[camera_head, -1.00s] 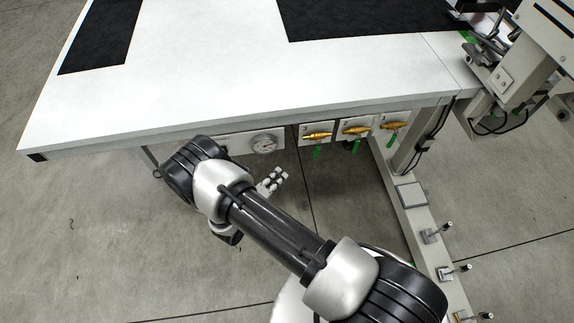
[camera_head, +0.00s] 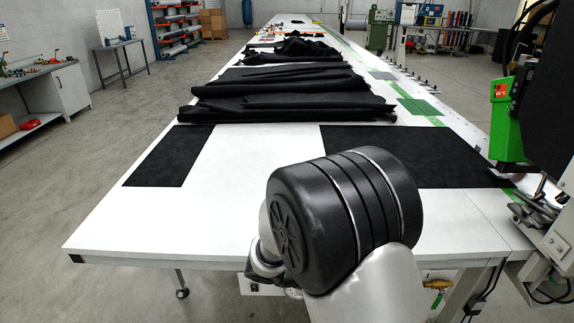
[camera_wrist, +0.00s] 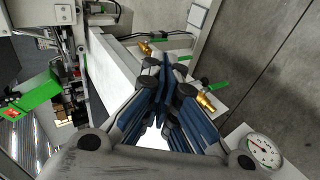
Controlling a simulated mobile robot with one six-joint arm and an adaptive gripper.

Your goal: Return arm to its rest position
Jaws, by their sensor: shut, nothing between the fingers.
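My gripper (camera_wrist: 165,95) shows in the wrist view with its blue-padded fingers closed together and nothing between them. In the head view the gripper is hidden, and my arm (camera_head: 340,220) is folded up in front of the table's near edge. The wrist view looks at the table's front side, where brass valves (camera_wrist: 205,100) with green handles and a round pressure gauge (camera_wrist: 262,150) show beyond the fingers. I cannot tell the exact distance from the fingers to them.
The long white table (camera_head: 230,190) carries black fabric sheets (camera_head: 290,95) and runs far back. The green and black welder (camera_head: 505,120) stands at the right edge. A side bench (camera_head: 45,95) stands at far left. The floor (camera_head: 110,135) between is clear.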

